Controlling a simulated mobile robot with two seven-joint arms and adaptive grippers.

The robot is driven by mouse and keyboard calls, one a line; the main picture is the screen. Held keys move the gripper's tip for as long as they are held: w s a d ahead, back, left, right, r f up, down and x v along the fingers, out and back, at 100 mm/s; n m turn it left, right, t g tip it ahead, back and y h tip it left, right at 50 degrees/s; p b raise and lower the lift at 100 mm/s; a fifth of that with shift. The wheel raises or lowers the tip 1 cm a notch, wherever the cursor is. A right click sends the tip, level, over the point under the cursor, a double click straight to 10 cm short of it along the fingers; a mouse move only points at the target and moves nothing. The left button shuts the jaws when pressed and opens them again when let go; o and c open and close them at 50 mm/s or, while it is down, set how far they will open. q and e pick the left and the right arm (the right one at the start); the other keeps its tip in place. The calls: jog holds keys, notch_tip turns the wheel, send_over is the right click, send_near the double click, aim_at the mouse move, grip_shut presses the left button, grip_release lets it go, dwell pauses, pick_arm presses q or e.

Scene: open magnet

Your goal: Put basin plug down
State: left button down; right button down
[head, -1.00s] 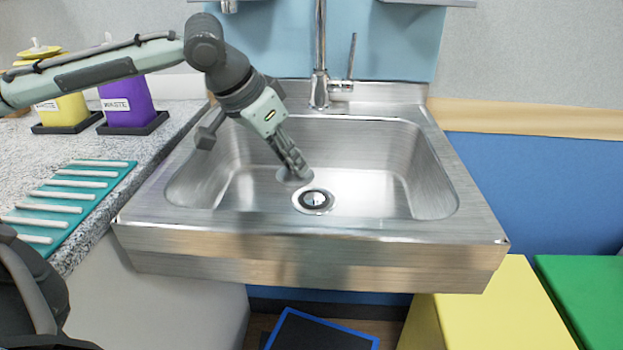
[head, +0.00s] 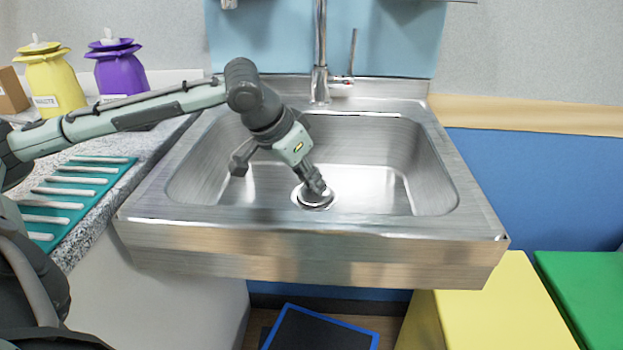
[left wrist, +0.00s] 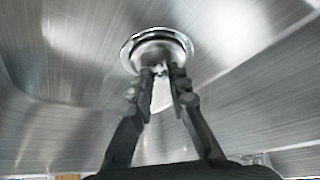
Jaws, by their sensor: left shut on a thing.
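The metal sink basin (head: 394,196) is in the middle of the head view. My left gripper (head: 318,188) reaches down into it, right over the round drain (head: 303,203). In the left wrist view the two dark fingers (left wrist: 164,73) are closed around the narrow, bright upper part of the basin plug (left wrist: 161,70). The plug is over or in the chrome drain ring (left wrist: 153,33); I cannot tell whether it is fully seated. In the head view the fingers mostly hide the plug. My right gripper is not in view.
The faucet (head: 320,60) stands behind the basin. A teal ribbed mat (head: 75,193) lies on the left counter, with yellow (head: 55,85) and purple (head: 120,72) waste containers behind it. Yellow (head: 490,310) and green (head: 585,290) surfaces are at lower right.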

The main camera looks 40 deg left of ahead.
pick_arm(q)
jog(key=shift+f, duration=0.15)
jog(key=c, duration=1.5)
grip_release()
jog(key=shift+o, duration=0.2)
jog(key=shift+r, duration=0.45)
jog(key=v, duration=1.1)
jog(key=shift+s+r+p, duration=0.2)
jog(key=shift+s+p, duration=0.05)
jog(key=shift+p, duration=0.05)
